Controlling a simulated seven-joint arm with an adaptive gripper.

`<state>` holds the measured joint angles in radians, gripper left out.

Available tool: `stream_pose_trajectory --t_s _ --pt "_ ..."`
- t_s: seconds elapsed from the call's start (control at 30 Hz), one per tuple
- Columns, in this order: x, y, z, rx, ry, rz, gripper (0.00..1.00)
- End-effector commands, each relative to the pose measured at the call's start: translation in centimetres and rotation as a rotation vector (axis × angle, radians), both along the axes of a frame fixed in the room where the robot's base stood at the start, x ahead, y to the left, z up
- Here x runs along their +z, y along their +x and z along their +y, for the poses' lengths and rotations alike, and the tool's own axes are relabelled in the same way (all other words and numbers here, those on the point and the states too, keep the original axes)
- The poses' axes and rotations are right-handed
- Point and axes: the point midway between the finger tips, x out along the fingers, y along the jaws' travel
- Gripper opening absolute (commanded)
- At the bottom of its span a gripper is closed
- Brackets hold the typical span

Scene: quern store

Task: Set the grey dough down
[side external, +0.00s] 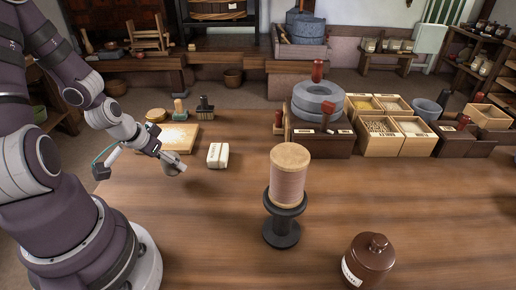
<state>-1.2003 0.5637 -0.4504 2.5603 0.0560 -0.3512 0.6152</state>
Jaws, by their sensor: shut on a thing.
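My gripper (174,163) is at the left of the table, low near the wooden table top. It is shut on a small greyish lump (171,168), which I take to be the grey dough. The lump is small and partly hidden by the fingers. I cannot tell whether it touches the table.
A thread spool on a dark stand (287,178) stands mid-table, and a brown lidded jar (370,262) is at front right. Grey quern stones (314,100) and wooden bins (380,136) line the back right. Brushes (205,106) stand behind the board. The front left table (205,230) is clear.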

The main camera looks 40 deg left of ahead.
Motion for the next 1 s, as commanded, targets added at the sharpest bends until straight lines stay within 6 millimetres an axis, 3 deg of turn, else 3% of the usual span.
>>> stream_pose_trajectory --t_s 1.0 --pt "1.6 -2.8 5.0 0.773 0.020 -0.007 0.05"
